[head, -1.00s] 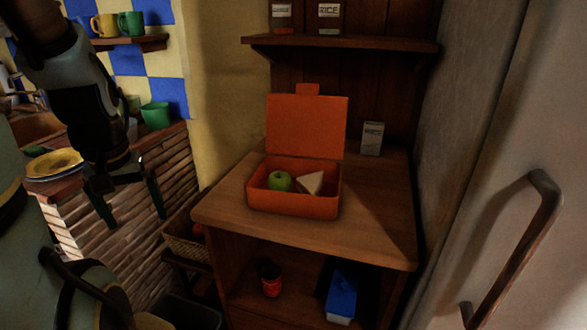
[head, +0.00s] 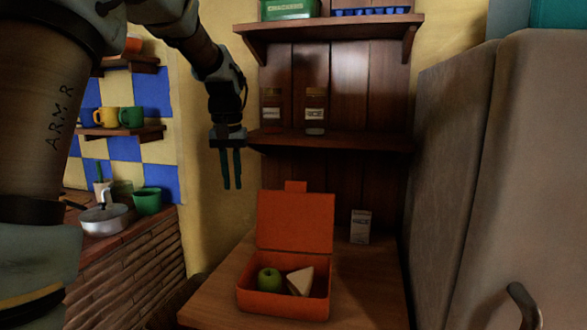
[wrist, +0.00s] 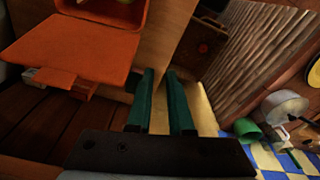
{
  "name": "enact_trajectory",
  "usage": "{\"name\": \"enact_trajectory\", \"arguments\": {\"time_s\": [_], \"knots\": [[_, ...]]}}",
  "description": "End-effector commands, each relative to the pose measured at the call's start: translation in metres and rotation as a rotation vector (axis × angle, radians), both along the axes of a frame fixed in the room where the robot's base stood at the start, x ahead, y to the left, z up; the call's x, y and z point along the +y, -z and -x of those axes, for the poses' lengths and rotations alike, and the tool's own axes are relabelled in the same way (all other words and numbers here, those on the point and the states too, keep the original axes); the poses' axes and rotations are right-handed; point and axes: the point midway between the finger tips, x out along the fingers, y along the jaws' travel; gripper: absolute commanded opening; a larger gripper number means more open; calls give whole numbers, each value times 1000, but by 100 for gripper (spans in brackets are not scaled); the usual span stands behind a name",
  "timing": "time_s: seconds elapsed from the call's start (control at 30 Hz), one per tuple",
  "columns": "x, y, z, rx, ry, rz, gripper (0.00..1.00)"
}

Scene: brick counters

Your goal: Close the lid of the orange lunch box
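The orange lunch box (head: 283,305) stands on the wooden counter, holding a green apple (head: 269,279) and a pale sandwich wedge (head: 300,281). Its lid (head: 295,221) stands open and upright at the back, with a tab (head: 296,186) on its top edge. My gripper (head: 232,187) hangs fingers down, up and left of the lid, apart from it. In the wrist view, the lid (wrist: 75,50) is at upper left, and a narrow gap shows between the fingers of my empty gripper (wrist: 160,72). Part of the box (wrist: 120,12) is cut off there.
A small carton (head: 361,227) stands right of the lid. A shelf (head: 350,141) with jars (head: 315,107) is above and behind the box. A grey fridge-like door (head: 500,170) bounds the right. The counter front (head: 210,310) beside the box is clear.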

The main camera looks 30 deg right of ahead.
Motion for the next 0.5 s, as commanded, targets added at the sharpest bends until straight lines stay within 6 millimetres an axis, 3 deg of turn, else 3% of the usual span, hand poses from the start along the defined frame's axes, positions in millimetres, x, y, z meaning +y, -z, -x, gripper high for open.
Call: {"name": "enact_trajectory", "arguments": {"time_s": [0.03, 0.13, 0.2, 0.33, 0.5], "knots": [[-34, -22, 1, -2, 42, 1, 12], [-82, -52, 8, 2, 98, -4, 1], [-108, -69, 16, 4, 130, -6, 0], [-138, -89, 28, 7, 167, -11, 0], [-149, -93, 34, 9, 181, -13, 0]]}}
